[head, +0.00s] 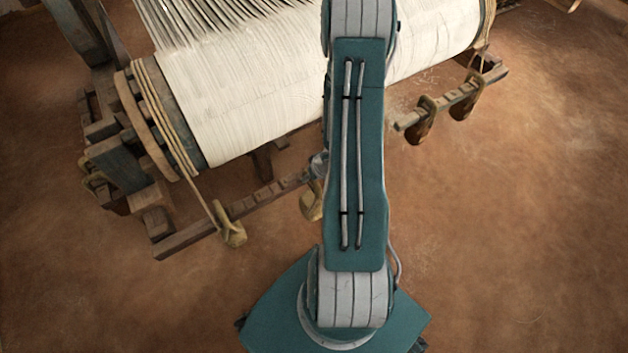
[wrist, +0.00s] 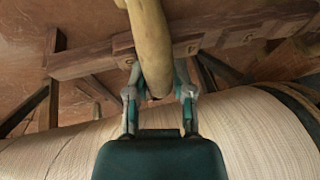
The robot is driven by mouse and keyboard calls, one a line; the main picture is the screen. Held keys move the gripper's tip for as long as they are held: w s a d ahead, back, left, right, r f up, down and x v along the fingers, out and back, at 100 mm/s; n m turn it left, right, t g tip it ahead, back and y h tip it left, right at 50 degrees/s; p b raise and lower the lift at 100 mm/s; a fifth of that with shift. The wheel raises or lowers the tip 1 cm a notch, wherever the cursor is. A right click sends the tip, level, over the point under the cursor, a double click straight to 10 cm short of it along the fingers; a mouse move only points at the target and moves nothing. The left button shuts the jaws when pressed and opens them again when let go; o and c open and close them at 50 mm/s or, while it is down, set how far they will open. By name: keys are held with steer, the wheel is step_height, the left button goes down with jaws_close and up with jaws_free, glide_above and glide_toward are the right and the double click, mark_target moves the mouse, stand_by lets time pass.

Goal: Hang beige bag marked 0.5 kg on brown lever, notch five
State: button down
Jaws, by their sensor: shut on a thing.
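In the wrist view my gripper (wrist: 160,95) is shut on a yellowish-beige bag (wrist: 152,42), held by one end between the fingertips. In the head view a beige bag (head: 311,203) shows beside my arm, partly hidden by it; the gripper is mostly hidden there. A brown wooden notched lever (head: 268,195) runs toward this bag from the left. A notched brown beam (wrist: 95,62) crosses behind the held bag in the wrist view, with small marks too blurred to read. I cannot tell whether bag and beam touch. No weight mark is readable.
A beige bag (head: 231,227) hangs by a rope at the left lever. Two brownish bags (head: 422,120) (head: 465,98) hang on another notched lever (head: 448,105) at the right. The white cloth roll (head: 240,100) lies behind. The floor at right is clear.

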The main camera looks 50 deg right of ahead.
steer(key=shift+w+d, duration=0.25)
steer(key=shift+w, duration=0.85)
steer(key=shift+w+d, duration=0.3)
steer(key=shift+w, duration=0.75)
steer(key=shift+w+d, duration=0.25)
steer(key=shift+w, duration=0.85)
steer(key=shift+f, duration=1.25)
steer(key=shift+f, duration=0.25)
steer(key=shift+c, duration=2)
jaws_free()
steer(key=v, duration=1.1)
steer(key=shift+s+r, duration=0.15)
steer(key=shift+r, duration=0.2)
steer(key=shift+d, duration=0.1)
